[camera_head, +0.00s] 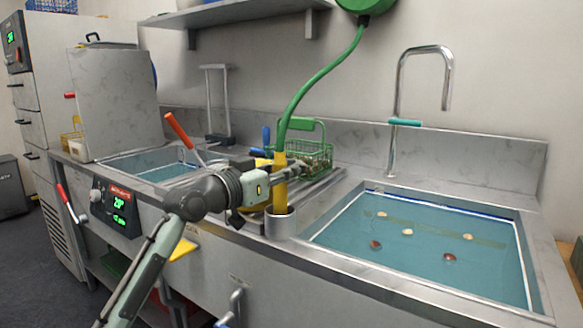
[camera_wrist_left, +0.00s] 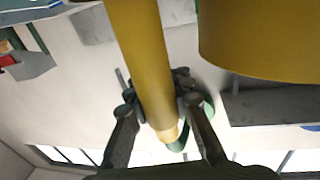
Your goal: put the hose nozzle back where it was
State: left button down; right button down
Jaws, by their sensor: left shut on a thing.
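The yellow hose nozzle (camera_head: 280,188) hangs nearly upright on the green hose (camera_head: 318,73), which runs up to a green reel (camera_head: 366,4). My left gripper (camera_head: 282,174) is shut on the nozzle from the left. The nozzle's lower end is at the mouth of a round grey metal cup (camera_head: 281,226) on the counter's front edge; how deep it sits inside is hidden. In the left wrist view, the nozzle (camera_wrist_left: 150,60) passes between the fingers (camera_wrist_left: 165,115). My right gripper is not in view.
A right basin (camera_head: 420,262) holds water and several chestnuts. A left basin (camera_head: 150,168) also holds water. A green wire basket (camera_head: 313,158) stands behind the nozzle. A tall faucet (camera_head: 398,100) rises at the back. A larger yellow surface (camera_wrist_left: 265,40) fills the wrist view's upper right.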

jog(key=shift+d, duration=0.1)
pick_arm(q)
jog(key=c, duration=1.3)
grip_release()
jog(key=shift+c, duration=0.2)
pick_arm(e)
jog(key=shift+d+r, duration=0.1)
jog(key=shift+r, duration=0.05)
pick_arm(q)
jog(key=shift+a, duration=0.1)
